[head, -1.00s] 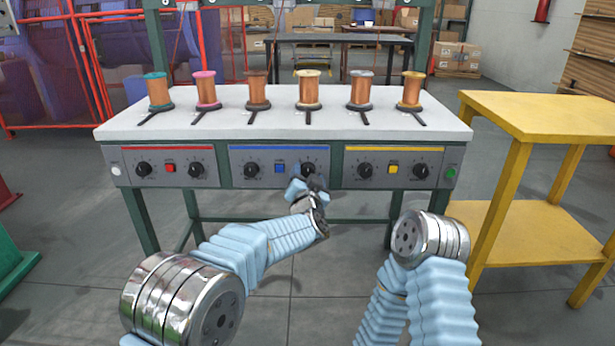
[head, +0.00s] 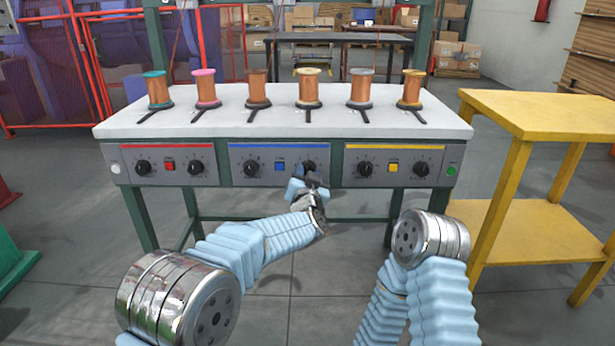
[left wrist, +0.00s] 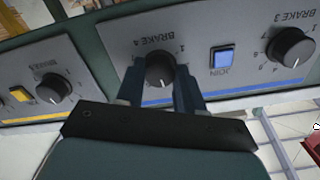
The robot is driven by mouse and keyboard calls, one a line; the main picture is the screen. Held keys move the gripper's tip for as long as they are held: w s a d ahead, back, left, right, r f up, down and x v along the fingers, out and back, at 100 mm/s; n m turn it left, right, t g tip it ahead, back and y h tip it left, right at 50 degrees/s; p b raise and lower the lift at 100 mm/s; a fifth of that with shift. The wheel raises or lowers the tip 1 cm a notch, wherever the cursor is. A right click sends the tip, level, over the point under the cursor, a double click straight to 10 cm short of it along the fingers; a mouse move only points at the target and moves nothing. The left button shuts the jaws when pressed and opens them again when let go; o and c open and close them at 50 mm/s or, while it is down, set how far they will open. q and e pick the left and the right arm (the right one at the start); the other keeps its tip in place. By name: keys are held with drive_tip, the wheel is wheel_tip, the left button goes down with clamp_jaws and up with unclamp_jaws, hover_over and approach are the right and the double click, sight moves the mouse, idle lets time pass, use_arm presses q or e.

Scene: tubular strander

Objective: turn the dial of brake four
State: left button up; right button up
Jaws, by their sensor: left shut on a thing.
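The dial of brake four (head: 309,167) is a black knob at the right of the blue-striped middle panel (head: 266,168). In the left wrist view the same dial (left wrist: 159,73) sits between my left gripper's dark fingers, under the label BRAKE 4, which appears upside down. My left gripper (head: 311,175) is shut on this dial, one finger on each side; it also shows in the left wrist view (left wrist: 161,84). The fingers hide the dial's sides and part of its scale. My right arm's silver joint shows at the lower right, but its gripper is out of view.
The brake 3 dial (left wrist: 291,47) and a blue JOIN button (left wrist: 222,58) are beside the held dial. Red-striped (head: 170,166) and yellow-striped (head: 393,168) panels flank the middle one. Several copper spools stand on the white tabletop (head: 230,121). A yellow table (head: 540,112) stands at right.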

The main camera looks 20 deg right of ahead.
use_arm(q)
drive_tip(key=n+b, duration=0.9)
drive_tip(key=n, duration=1.3)
drive_tip(key=shift+d+b, duration=0.1)
drive_tip(key=shift+b, duration=0.2)
drive_tip(key=shift+n, duration=0.3)
drive_tip(key=o, duration=1)
drive_tip(key=shift+o, duration=0.2)
